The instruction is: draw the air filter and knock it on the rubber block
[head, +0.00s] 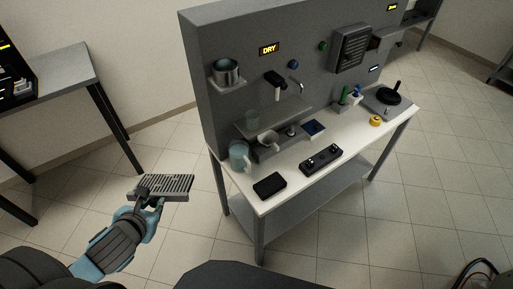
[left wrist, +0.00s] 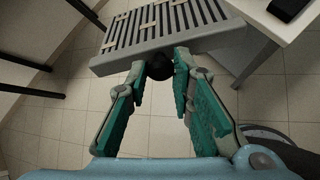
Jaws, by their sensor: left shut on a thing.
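The air filter (head: 163,186) is a flat grey panel with dark slots. My left gripper (head: 150,202) is shut on its dark round knob and holds it in the air, left of the bench and apart from it. In the left wrist view, the fingertips (left wrist: 160,66) close around the knob, and the slotted filter (left wrist: 165,28) extends beyond them. The rubber block, a black slab (head: 270,185), lies on the white bench top near its front left corner. Its edge also shows in the left wrist view (left wrist: 287,8). My right gripper is not visible.
The bench (head: 262,205) has a grey back panel with a slotted vent housing (head: 350,47). A clear jug (head: 239,156) stands behind the rubber block. A black control box (head: 321,159) lies to its right. A side table (head: 62,70) stands left; open floor lies between.

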